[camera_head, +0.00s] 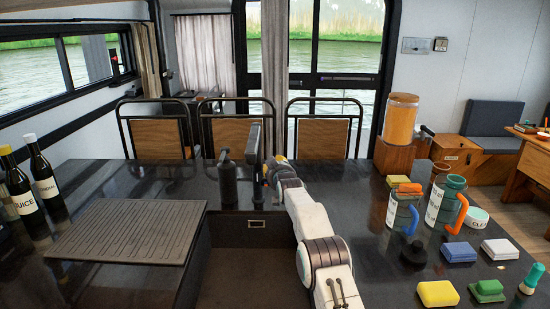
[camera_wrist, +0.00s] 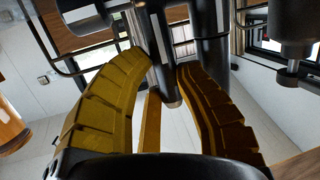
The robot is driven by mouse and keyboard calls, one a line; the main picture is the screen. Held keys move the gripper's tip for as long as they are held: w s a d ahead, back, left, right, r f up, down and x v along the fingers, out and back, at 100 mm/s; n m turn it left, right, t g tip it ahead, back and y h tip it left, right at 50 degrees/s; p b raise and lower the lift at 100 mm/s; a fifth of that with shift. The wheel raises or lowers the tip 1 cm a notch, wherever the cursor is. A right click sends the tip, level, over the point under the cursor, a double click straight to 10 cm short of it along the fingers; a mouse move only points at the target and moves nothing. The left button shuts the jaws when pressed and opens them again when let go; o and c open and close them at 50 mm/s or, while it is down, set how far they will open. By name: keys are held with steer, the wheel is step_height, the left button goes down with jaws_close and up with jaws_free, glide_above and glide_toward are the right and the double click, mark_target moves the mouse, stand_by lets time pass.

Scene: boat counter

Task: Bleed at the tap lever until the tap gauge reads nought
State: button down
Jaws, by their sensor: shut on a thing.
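The dark tap (camera_head: 254,143) stands upright behind the sink, in the middle of the counter. My gripper (camera_head: 277,165) is at its right side. In the wrist view my gripper's yellow fingers (camera_wrist: 164,72) are shut on a dark rounded bar, the tap lever (camera_wrist: 167,88), which runs between them. In the head view the lever is mostly hidden by my gripper. I cannot make out the tap gauge or its reading in either view.
A black pump bottle (camera_head: 227,183) stands close left of the tap. A ribbed drainboard (camera_head: 130,230) and two bottles (camera_head: 40,178) are at left. Jugs (camera_head: 447,204), sponges (camera_head: 437,293) and an amber dispenser (camera_head: 401,119) are at right. Chairs (camera_head: 160,137) line the back.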

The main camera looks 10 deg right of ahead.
steer(key=shift+w+r+p, duration=0.15)
steer(key=shift+r+p, duration=0.2)
steer(key=shift+p, duration=0.3)
steer(key=shift+f+g, duration=0.25)
steer(key=shift+g, duration=0.05)
steer(key=c, duration=0.8)
jaws_free()
steer(key=shift+f, duration=0.1)
steer(key=shift+s, duration=0.25)
steer(key=v, duration=1.1)
steer(key=shift+s, duration=0.25)
steer(key=shift+c, duration=0.5)
